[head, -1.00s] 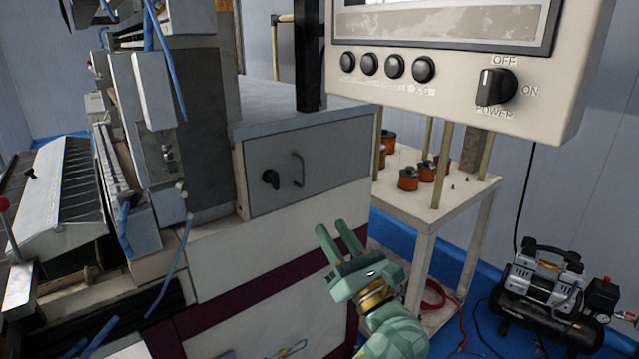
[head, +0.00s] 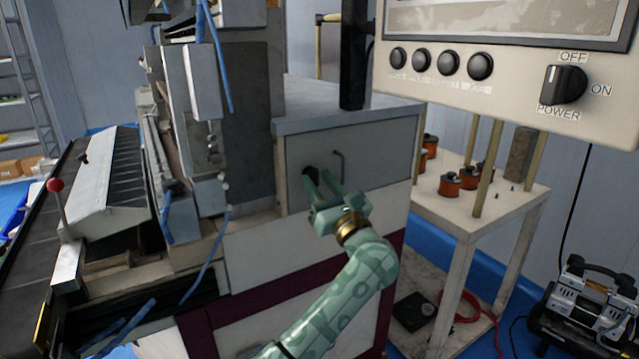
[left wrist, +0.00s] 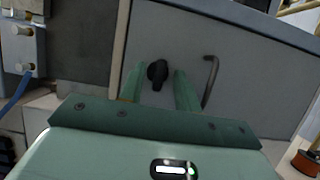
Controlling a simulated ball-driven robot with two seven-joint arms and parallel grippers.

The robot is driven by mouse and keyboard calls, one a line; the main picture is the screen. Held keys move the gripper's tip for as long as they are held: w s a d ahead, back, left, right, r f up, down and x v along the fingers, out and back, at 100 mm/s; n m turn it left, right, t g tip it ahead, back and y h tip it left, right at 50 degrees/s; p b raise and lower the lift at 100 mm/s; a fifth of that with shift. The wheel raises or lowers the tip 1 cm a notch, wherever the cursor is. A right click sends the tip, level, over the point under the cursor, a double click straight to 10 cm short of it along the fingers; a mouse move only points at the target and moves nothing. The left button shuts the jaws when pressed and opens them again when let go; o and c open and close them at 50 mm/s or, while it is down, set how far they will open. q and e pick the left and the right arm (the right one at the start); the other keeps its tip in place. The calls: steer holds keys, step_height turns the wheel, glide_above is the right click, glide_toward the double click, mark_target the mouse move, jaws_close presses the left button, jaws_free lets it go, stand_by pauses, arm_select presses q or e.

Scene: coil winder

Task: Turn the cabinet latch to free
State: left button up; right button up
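The cabinet latch is a black knob (head: 309,174) on the grey cabinet door (head: 372,150), left of the door's bent handle. In the left wrist view the latch (left wrist: 157,72) has a round top and a short tab that points down. My left gripper (head: 321,179) is in front of the door at the latch. Its two green fingers are open, and in the left wrist view (left wrist: 159,75) the latch appears between them, with a finger on each side. I cannot tell whether they touch it. My right gripper is not in view.
The door handle (head: 339,168) stands out close to the right finger. A control panel (head: 520,85) hangs at the upper right. A white table (head: 480,205) with copper spools stands right of the cabinet. The winder machine (head: 200,120) is on the left.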

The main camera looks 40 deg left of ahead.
arm_select(q)
steer(key=shift+w+a+r, duration=0.15)
steer(key=shift+a+r, duration=0.05)
steer(key=shift+a, duration=0.15)
jaws_close()
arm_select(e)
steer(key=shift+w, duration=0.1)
